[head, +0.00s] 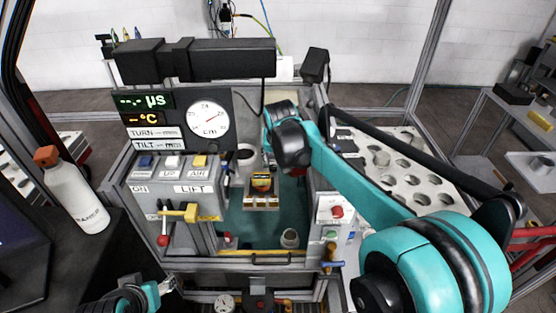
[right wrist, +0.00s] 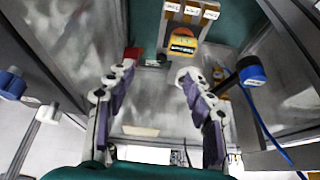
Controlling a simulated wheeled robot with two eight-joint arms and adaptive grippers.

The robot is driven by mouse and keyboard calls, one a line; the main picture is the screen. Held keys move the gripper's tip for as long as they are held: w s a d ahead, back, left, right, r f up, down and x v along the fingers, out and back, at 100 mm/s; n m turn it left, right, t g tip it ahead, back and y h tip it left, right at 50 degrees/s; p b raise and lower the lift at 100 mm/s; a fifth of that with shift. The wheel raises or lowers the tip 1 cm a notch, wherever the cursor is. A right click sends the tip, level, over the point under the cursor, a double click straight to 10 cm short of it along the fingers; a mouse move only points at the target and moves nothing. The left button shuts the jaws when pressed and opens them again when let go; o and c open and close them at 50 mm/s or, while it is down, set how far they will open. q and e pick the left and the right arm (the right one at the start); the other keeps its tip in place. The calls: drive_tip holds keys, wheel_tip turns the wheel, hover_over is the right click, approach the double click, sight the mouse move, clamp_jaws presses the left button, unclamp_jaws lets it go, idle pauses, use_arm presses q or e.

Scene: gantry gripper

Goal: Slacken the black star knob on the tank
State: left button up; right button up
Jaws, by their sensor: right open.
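The teal-floored tank (head: 240,232) lies in the middle of the head view, under my right arm. I cannot clearly make out the black star knob; a small dark piece (right wrist: 153,61) beside a red block (right wrist: 133,53) shows between my fingers in the right wrist view, but its shape is unclear. My right gripper (right wrist: 155,76) is open and empty, its two fingers spread wide over the tank. In the head view my own wrist hides its fingers. My left gripper (head: 168,286) is low at the left of the head view, too small to judge.
An orange-and-black block (head: 262,182) sits on a stand in the tank; it also shows in the wrist view (right wrist: 183,44). A blue-capped probe (right wrist: 251,71) with a cable stands right of my fingers. A lever panel (head: 180,200), a bottle (head: 75,195) and a holed rack (head: 390,165) flank the tank.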

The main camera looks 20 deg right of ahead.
drive_tip(key=w+d+f, duration=0.1)
drive_tip(key=w+f, duration=0.5)
drive_tip(key=w, duration=0.4)
drive_tip(key=m+g, duration=0.1)
approach(273, 166)
drive_tip(key=b+x, duration=0.3)
drive_tip(key=x, duration=0.5)
drive_tip(key=shift+w+f, duration=0.1)
drive_tip(key=shift+f, duration=0.2)
drive_tip(key=c, duration=1.1)
